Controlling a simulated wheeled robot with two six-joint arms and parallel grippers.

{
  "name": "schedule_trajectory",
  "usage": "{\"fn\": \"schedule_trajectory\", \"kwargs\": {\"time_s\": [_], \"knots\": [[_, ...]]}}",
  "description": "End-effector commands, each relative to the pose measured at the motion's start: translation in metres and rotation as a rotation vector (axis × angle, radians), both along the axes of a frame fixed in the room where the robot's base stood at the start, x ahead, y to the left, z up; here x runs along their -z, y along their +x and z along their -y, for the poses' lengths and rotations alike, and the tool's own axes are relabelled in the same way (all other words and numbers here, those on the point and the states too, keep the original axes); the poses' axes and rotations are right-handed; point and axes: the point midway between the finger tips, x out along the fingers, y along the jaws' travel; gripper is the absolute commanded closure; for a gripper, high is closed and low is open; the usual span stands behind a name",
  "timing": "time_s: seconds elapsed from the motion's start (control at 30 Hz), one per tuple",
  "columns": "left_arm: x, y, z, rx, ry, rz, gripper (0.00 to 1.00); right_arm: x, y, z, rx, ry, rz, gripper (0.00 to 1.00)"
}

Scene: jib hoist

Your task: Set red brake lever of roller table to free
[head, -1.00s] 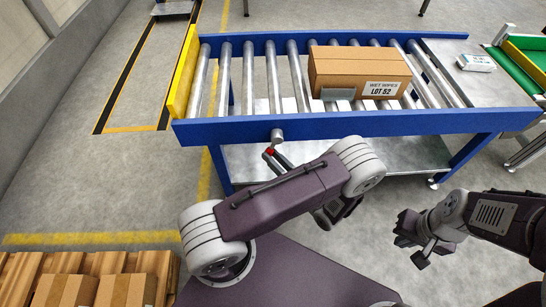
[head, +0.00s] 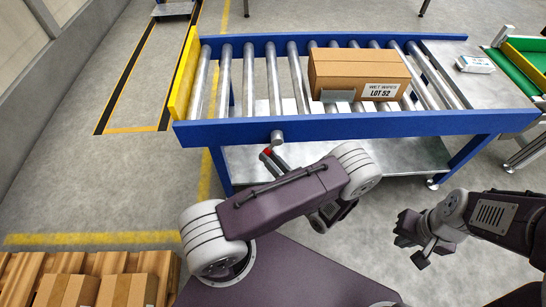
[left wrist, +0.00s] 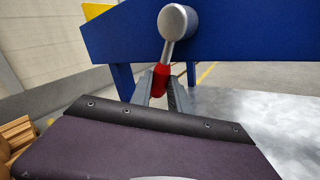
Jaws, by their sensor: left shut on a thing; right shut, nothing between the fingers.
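The brake lever hangs from a round grey hub (head: 277,137) on the near blue side rail of the roller table (head: 350,124). Its red grip (head: 267,152) points down and slightly left. In the left wrist view the hub (left wrist: 178,20) is at the top, and the red grip (left wrist: 160,78) sits between the two grey fingers of my left gripper (left wrist: 163,92). My left gripper (head: 272,156) is shut on it; my forearm covers part of the fingers in the head view. My right gripper (head: 413,242) is shut and empty, away from the table at the lower right.
A carton (head: 345,70) labelled "WET WIPES LOT 52" lies on the rollers. A yellow end stop (head: 181,75) stands at the table's left end. A small white box (head: 476,63) lies on the right plate. Cartons on a pallet (head: 20,275) are at lower left.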

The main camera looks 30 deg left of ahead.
Motion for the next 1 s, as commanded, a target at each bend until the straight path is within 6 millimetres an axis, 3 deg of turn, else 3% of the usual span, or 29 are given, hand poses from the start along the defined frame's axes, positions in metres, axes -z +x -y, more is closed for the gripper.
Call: {"fn": "schedule_trajectory", "kwargs": {"time_s": [0.03, 0.23, 0.57, 0.6, 0.63, 1.0], "knots": [[-0.004, -0.004, -0.006, -0.002, 0.060, -0.044, 1.00, -0.009, 0.000, 0.000, 0.000, 0.000, 0.000, 1.00], [-0.012, -0.012, -0.019, -0.003, 0.273, -0.173, 1.00, -0.017, 0.000, 0.000, 0.000, 0.000, 0.000, 1.00], [-0.013, -0.013, -0.021, -0.002, 0.313, -0.195, 1.00, -0.016, 0.000, 0.000, 0.000, 0.000, 0.000, 1.00], [-0.013, -0.013, -0.021, -0.002, 0.313, -0.195, 0.76, -0.016, 0.000, 0.000, 0.000, 0.000, 0.000, 1.00], [-0.013, -0.013, -0.021, -0.002, 0.313, -0.195, 0.70, -0.016, 0.000, 0.000, 0.000, 0.000, 0.000, 1.00], [-0.013, -0.014, -0.017, 0.000, 0.312, -0.192, 0.70, -0.019, 0.000, 0.000, 0.000, 0.000, 0.000, 1.00]]}}
